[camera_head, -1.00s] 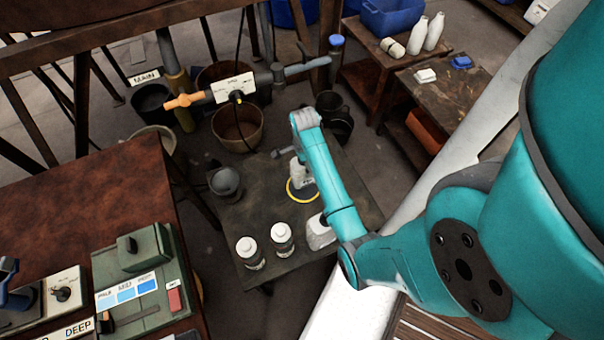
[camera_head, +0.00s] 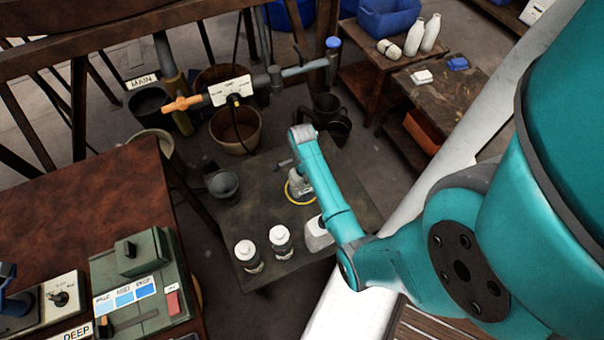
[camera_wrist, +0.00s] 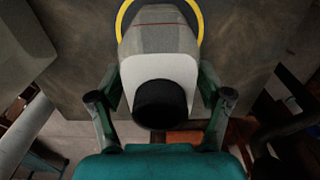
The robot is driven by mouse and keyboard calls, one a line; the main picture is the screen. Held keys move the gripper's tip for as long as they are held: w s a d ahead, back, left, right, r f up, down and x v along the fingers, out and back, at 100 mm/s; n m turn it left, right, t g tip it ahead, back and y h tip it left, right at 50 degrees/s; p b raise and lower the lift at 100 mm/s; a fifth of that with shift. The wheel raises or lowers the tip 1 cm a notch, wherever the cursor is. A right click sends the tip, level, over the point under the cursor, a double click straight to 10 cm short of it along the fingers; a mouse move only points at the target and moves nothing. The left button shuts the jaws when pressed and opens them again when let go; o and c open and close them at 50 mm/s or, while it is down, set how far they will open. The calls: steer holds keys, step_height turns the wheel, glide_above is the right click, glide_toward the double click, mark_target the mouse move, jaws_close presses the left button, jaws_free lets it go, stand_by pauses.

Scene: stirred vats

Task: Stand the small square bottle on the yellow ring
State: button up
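The small square bottle (camera_head: 301,187) is pale grey-white and stands upright at the yellow ring (camera_head: 290,197) on the dark low table. In the wrist view the bottle (camera_wrist: 160,62) shows its white shoulder and black cap, with the yellow ring (camera_wrist: 201,22) curving around its far end. My gripper (camera_head: 286,163) is at the bottle from above. In the wrist view the fingers of my gripper (camera_wrist: 160,90) lie close against both sides of the bottle and look shut on it. Whether its base fully touches the table is hard to tell.
Two round white bottles (camera_head: 280,241) and a pale, wider container (camera_head: 318,234) stand at the table's front. A dark grey cup (camera_head: 223,184) is at its left. The table (camera_head: 250,210) has bare room between. An orange-handled valve pipe (camera_head: 182,104) crosses behind.

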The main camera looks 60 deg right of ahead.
steer(key=shift+o, duration=0.3)
steer(key=shift+r, duration=0.15)
step_height(320, 180, up, 12)
stand_by(0.4)
steer(key=shift+s, duration=0.1)
stand_by(0.5)
